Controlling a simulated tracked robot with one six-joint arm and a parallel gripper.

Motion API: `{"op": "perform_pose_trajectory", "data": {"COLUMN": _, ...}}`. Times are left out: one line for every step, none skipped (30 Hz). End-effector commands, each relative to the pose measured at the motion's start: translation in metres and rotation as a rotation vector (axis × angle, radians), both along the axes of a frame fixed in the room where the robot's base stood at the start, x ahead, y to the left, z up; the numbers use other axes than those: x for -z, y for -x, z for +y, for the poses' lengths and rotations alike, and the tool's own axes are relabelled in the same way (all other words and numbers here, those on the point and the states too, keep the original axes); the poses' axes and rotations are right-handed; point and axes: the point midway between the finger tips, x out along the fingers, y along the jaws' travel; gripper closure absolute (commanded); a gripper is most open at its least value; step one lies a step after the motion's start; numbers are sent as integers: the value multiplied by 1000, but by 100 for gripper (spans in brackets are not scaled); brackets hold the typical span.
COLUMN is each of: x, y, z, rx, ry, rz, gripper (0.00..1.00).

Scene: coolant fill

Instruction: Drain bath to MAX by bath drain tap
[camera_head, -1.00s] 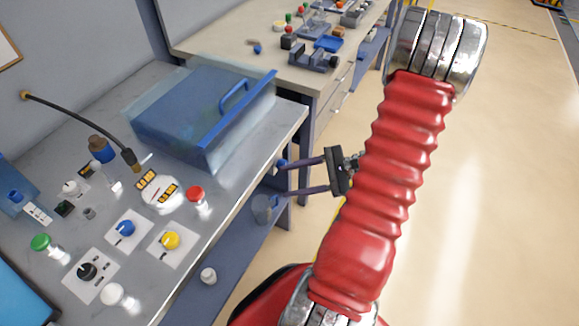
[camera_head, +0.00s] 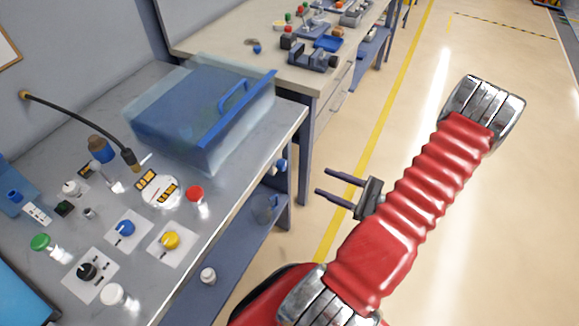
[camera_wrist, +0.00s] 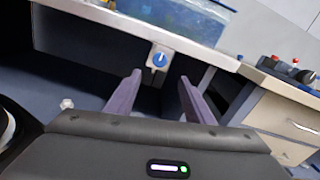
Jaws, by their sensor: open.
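The bath (camera_head: 175,125) is a clear, bluish tank with a blue lid and handle, standing on the grey bench. Its lower side also shows at the top of the wrist view (camera_wrist: 185,18). The bath drain tap (camera_head: 281,166) is a blue knob below the bench's front edge. In the wrist view the tap (camera_wrist: 160,59) sits on a pale plate, with a light pointer mark on the knob. My gripper (camera_head: 324,183) is open and empty, apart from the tap and out over the floor. In the wrist view the tap appears just above and between my fingertips (camera_wrist: 160,76). The liquid level and MAX mark cannot be read.
Several knobs and a red button (camera_head: 195,194) are on the bench top. A second bench (camera_head: 300,85) stands behind. The floor at right is clear.

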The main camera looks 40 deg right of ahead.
Motion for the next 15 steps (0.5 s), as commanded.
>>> {"op": "perform_pose_trajectory", "data": {"x": 0, "y": -1, "z": 0, "rx": -1, "ry": 0, "rz": 0, "gripper": 52}}
{"op": "perform_pose_trajectory", "data": {"x": 0, "y": -2, "z": 1, "rx": -1, "ry": 0, "rz": 0, "gripper": 52}}
{"op": "perform_pose_trajectory", "data": {"x": 0, "y": -3, "z": 1, "rx": -2, "ry": 0, "rz": 0, "gripper": 52}}
{"op": "perform_pose_trajectory", "data": {"x": 0, "y": -5, "z": 2, "rx": -2, "ry": 0, "rz": 0, "gripper": 52}}
{"op": "perform_pose_trajectory", "data": {"x": 0, "y": -6, "z": 3, "rx": -2, "ry": 0, "rz": 0, "gripper": 52}}
{"op": "perform_pose_trajectory", "data": {"x": 0, "y": -9, "z": 4, "rx": -3, "ry": -1, "rz": 1, "gripper": 52}}
{"op": "perform_pose_trajectory", "data": {"x": 0, "y": -11, "z": 5, "rx": -3, "ry": -1, "rz": 1, "gripper": 52}}
{"op": "perform_pose_trajectory", "data": {"x": 0, "y": -14, "z": 6, "rx": -4, "ry": -1, "rz": 1, "gripper": 52}}
{"op": "perform_pose_trajectory", "data": {"x": 0, "y": -18, "z": 7, "rx": -4, "ry": -1, "rz": 1, "gripper": 52}}
{"op": "perform_pose_trajectory", "data": {"x": 0, "y": -21, "z": 8, "rx": -4, "ry": -1, "rz": 1, "gripper": 52}}
{"op": "perform_pose_trajectory", "data": {"x": 0, "y": -24, "z": 10, "rx": -5, "ry": -1, "rz": 1, "gripper": 52}}
{"op": "perform_pose_trajectory", "data": {"x": 0, "y": -29, "z": 11, "rx": -4, "ry": 0, "rz": 1, "gripper": 52}}
{"op": "perform_pose_trajectory", "data": {"x": 0, "y": -32, "z": 12, "rx": -5, "ry": 0, "rz": 1, "gripper": 52}}
{"op": "perform_pose_trajectory", "data": {"x": 0, "y": -36, "z": 14, "rx": -5, "ry": 0, "rz": 1, "gripper": 52}}
{"op": "perform_pose_trajectory", "data": {"x": 0, "y": -41, "z": 15, "rx": -5, "ry": 0, "rz": 1, "gripper": 52}}
